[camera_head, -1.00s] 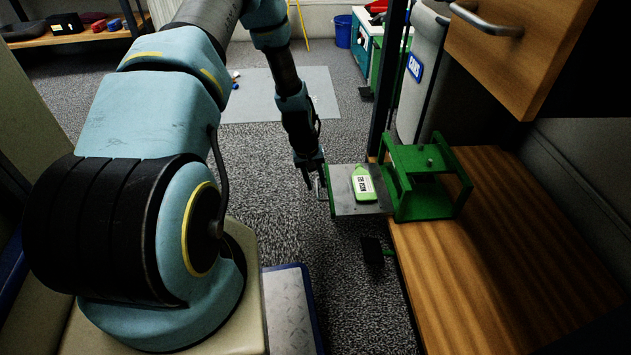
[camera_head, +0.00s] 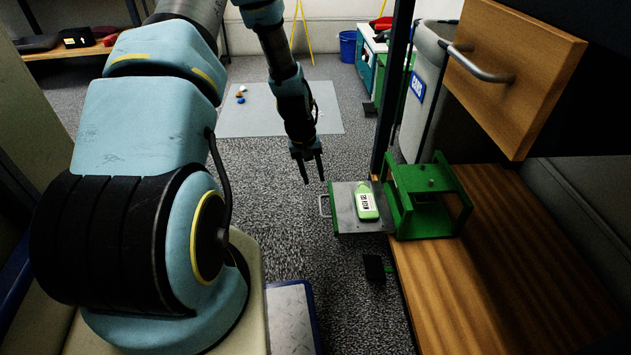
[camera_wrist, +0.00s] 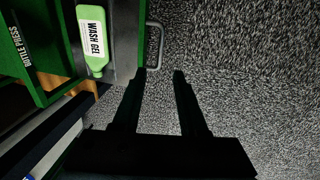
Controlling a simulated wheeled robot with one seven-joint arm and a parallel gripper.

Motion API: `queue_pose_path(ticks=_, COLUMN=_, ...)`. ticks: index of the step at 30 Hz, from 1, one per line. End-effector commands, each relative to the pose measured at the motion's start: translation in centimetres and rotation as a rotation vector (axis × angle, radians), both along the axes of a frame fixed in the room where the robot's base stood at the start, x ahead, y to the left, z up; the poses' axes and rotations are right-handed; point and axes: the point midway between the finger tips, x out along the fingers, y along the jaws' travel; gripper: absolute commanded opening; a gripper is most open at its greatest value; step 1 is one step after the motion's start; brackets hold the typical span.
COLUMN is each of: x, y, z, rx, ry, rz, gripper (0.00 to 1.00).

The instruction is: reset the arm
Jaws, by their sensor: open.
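My gripper (camera_head: 313,180) hangs from my arm over the carpet, left of the green bottle press (camera_head: 426,213) and slightly above its tray. Its two fingers are apart with nothing between them. It also shows open and empty in the wrist view (camera_wrist: 158,75). A green wash gel bottle (camera_head: 366,203) lies on the metal tray (camera_head: 345,214) that sticks out of the press toward the left. The tray has a wire handle at its left end. In the wrist view, the bottle (camera_wrist: 95,42) and the handle (camera_wrist: 158,46) are apart from the fingers.
The press stands on a wooden bench (camera_head: 500,270). A wooden drawer (camera_head: 515,75) with a metal handle overhangs at the upper right. A dark upright post (camera_head: 394,85) stands behind the tray. A grey mat (camera_head: 285,112) with small objects and a blue bucket (camera_head: 348,46) are farther back.

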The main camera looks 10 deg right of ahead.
Motion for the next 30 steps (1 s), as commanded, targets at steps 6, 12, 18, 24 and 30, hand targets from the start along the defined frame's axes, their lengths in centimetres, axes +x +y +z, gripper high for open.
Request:
queue_pose_path(ticks=6, x=0.0, y=0.1, z=0.5, rx=0.000, ry=0.000, rz=0.000, gripper=0.42)
queue_pose_path(ticks=12, x=0.0, y=0.1, z=0.4, rx=0.000, ry=0.000, rz=-0.001, gripper=0.42)
queue_pose_path(ticks=18, x=0.0, y=0.4, z=1.0, rx=0.004, ry=-0.005, rz=-0.002, gripper=0.42)
queue_pose_path(ticks=24, x=-0.2, y=3.6, z=6.6, rx=0.039, ry=-0.044, rz=-0.015, gripper=0.42)
queue_pose_path(ticks=30, x=-2.7, y=9.1, z=14.7, rx=0.095, ry=-0.092, rz=-0.021, gripper=0.42)
